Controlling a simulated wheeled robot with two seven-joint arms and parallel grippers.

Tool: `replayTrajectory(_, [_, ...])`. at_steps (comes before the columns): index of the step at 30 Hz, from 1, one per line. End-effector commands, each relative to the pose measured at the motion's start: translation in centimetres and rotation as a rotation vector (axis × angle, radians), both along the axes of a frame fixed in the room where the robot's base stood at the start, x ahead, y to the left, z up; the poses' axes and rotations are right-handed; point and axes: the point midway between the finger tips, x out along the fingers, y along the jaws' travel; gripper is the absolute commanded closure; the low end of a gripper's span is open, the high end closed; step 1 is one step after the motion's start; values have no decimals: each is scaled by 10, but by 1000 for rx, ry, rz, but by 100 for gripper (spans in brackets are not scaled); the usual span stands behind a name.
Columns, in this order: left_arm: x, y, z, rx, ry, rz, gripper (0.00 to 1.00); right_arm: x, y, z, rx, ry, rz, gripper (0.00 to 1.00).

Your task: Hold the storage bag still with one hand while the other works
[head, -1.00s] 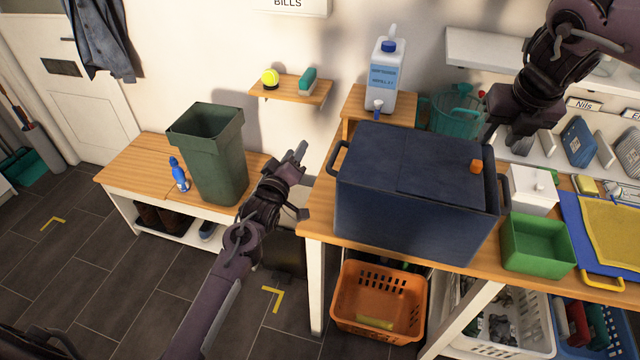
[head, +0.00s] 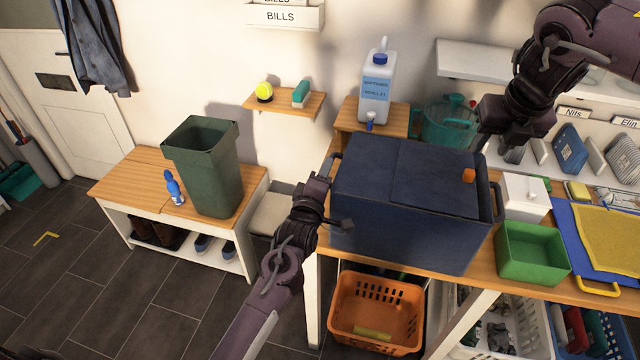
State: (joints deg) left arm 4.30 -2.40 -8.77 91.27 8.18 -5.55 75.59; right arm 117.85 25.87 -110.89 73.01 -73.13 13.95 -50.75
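The storage bag (head: 400,215) is a dark navy box-shaped bag with a flat closed top, standing on the wooden bench. It has a loop handle at each end, and an orange tab (head: 468,176) sits on its top near the right side. My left gripper (head: 326,168) is at the bag's left handle and partly covers it; I cannot tell whether the fingers are around the handle or shut. My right gripper (head: 494,135) hangs beyond the bag's back right corner, apart from the orange tab; its fingers point away and their opening is unclear.
A white jug (head: 377,88) and a teal pitcher (head: 448,122) stand behind the bag. A green tray (head: 530,252) and a white box (head: 526,196) are to its right. An orange basket (head: 376,310) is below. A green bin (head: 205,165) stands on the left bench.

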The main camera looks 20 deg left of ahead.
Motion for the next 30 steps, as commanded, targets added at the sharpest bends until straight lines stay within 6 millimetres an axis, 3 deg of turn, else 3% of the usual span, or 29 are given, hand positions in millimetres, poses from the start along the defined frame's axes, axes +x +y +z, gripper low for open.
replayTrajectory(10, [5,0,0,1,0,0,60,0,0,0,0,0,0,64])
replayTrajectory(19, [5,0,0,1,0,0,99,0,0,0,0,0,0,64])
replayTrajectory(30, [5,0,0,1,1,0,100,-4,4,8,1,-14,-61,58])
